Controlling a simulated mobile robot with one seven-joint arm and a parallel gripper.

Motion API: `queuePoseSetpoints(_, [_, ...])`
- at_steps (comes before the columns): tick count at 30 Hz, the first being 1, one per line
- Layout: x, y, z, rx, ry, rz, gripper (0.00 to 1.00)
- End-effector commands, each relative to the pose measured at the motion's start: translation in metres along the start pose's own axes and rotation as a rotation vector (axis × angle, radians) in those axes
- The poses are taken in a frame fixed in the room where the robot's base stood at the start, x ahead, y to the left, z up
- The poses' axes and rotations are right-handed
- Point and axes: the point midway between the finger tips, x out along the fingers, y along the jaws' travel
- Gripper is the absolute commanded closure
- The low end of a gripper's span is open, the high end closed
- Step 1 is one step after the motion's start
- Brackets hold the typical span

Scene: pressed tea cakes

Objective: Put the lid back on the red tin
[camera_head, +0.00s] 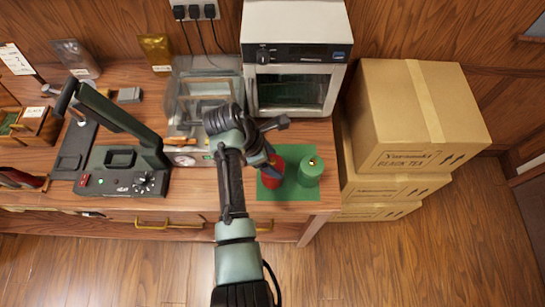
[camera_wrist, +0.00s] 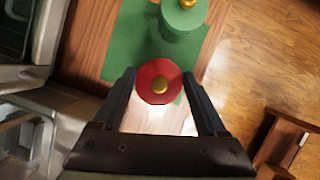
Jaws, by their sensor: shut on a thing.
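The red lid (camera_wrist: 153,92), a round disc with a gold knob, lies between the two fingers of my gripper (camera_wrist: 160,80) in the wrist view. My gripper is shut on it. In the head view my gripper (camera_head: 268,163) is over the red tin (camera_head: 273,180), which stands on a green mat (camera_head: 290,194). My fingers cover part of the tin's top there. I cannot tell whether the lid touches the tin's rim. In the wrist view the lid hides the tin's body.
A green tin (camera_head: 309,175) with a gold knob stands close to the right on the mat. A white oven (camera_head: 295,60) is behind, a glass-sided case (camera_head: 190,95) to the left. A black-and-green press (camera_head: 120,165) stands further left. Cartons (camera_head: 415,115) stand right of the table.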

Motion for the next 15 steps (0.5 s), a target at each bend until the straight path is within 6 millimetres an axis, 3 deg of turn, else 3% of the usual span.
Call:
queuePoseSetpoints(12, [0.0004, -0.0002, -0.0002, 0.000, 0.000, 0.000, 0.78])
queuePoseSetpoints(13, [0.0004, -0.0002, -0.0002, 0.000, 0.000, 0.000, 0.20])
queuePoseSetpoints(15, [0.0004, -0.0002, -0.0002, 0.000, 0.000, 0.000, 0.07])
